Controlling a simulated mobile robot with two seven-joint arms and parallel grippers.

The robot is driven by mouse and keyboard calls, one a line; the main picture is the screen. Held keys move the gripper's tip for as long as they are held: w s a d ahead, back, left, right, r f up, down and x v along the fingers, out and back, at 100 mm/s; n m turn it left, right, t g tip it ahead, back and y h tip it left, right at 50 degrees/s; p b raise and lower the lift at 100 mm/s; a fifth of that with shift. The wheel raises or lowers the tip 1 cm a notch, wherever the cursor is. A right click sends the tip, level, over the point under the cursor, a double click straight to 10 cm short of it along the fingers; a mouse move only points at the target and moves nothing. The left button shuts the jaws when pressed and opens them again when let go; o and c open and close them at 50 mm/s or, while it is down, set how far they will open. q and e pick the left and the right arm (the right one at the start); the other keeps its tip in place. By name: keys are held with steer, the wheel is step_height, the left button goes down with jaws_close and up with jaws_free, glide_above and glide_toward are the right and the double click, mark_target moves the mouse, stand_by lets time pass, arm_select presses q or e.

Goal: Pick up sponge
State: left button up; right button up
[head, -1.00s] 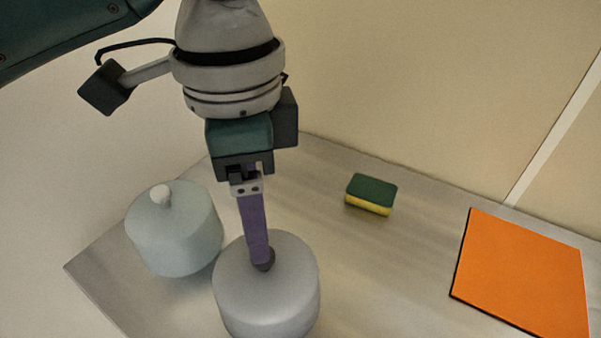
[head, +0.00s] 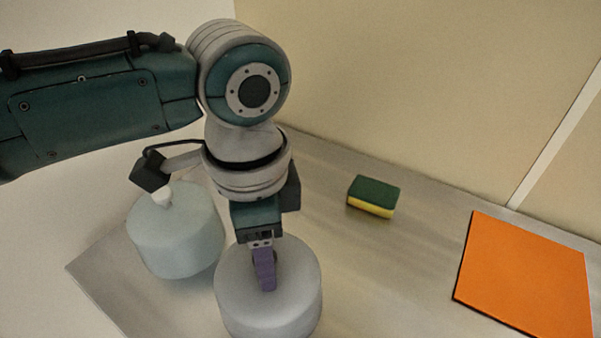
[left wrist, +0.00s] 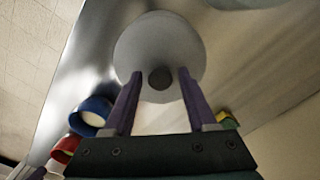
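The sponge (head: 372,197), green on top and yellow below, lies on the counter right of my left arm in the head view. A corner of it shows at the right of the gripper in the left wrist view (left wrist: 227,119). My left gripper (head: 264,286) points down over a round grey pot (head: 300,290), left of and nearer than the sponge. In the left wrist view its two purple fingers are apart, with the pot's dark knob (left wrist: 160,78) showing between them. I cannot tell if they touch it.
A pale blue-green pot (head: 175,245) with a light knob stands left of the grey pot. An orange board (head: 525,275) lies at the right. A wall rises behind the sponge. Blue (left wrist: 92,117) and red (left wrist: 65,148) round items show in the left wrist view.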

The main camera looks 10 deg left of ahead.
arm_select(q)
jaws_close()
stand_by(1.1)
